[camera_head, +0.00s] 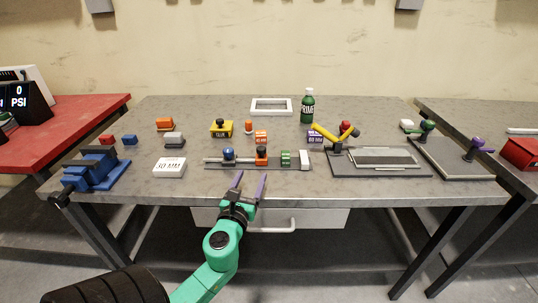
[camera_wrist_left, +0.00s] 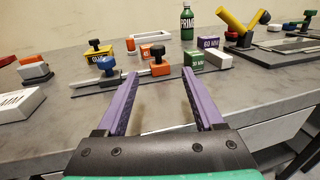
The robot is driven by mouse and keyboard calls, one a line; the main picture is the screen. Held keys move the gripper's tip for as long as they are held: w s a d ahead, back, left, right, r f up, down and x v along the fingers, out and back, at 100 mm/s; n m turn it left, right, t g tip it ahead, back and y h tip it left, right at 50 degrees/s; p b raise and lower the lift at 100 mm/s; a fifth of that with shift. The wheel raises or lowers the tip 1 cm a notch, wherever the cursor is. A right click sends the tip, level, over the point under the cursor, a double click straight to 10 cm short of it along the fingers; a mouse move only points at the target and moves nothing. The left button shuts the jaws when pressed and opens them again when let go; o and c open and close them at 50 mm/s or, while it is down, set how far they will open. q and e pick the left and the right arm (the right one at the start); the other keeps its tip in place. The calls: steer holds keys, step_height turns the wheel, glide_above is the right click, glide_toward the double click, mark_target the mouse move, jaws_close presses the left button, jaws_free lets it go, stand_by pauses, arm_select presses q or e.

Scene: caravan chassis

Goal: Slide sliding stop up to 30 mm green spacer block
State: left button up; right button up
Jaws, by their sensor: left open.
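A dark rail (camera_head: 243,167) lies along the front middle of the grey table. An orange sliding stop (camera_head: 261,159) with a dark knob sits on it; it also shows in the left wrist view (camera_wrist_left: 161,69). The green spacer block (camera_head: 286,159) stands to its right with a gap between them, and shows in the left wrist view (camera_wrist_left: 195,62). A white end block (camera_head: 304,160) is just right of the green block. My left gripper (camera_head: 251,177) is open and empty at the table's front edge, short of the rail, its fingers pointing toward the stop. My right gripper is out of view.
A blue knob (camera_head: 228,154) is at the rail's left part. A white 30 MM block (camera_head: 170,167) and a blue vise-like fixture (camera_head: 97,170) lie left. A purple 60 MM block (camera_head: 315,137) and a green bottle (camera_head: 308,106) stand behind. A yellow-handled fixture (camera_head: 335,137) is right.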

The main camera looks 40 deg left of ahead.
mark_target(260, 153)
arm_select(q)
steer(key=x, duration=0.2)
steer(key=shift+w+r+p, duration=0.2)
steer(key=shift+w+p, duration=0.1)
steer(key=shift+w, duration=0.1)
steer(key=w+a, duration=0.3)
steer(key=shift+w+a+f, duration=0.1)
steer(key=shift+w+a, duration=0.05)
steer(key=shift+w, duration=0.1)
steer(key=x, duration=0.6)
steer(key=shift+w+f, duration=0.15)
steer(key=shift+w, duration=0.45)
jaws_close()
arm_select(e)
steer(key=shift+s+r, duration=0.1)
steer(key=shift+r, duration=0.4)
arm_select(q)
steer(key=shift+f, duration=0.1)
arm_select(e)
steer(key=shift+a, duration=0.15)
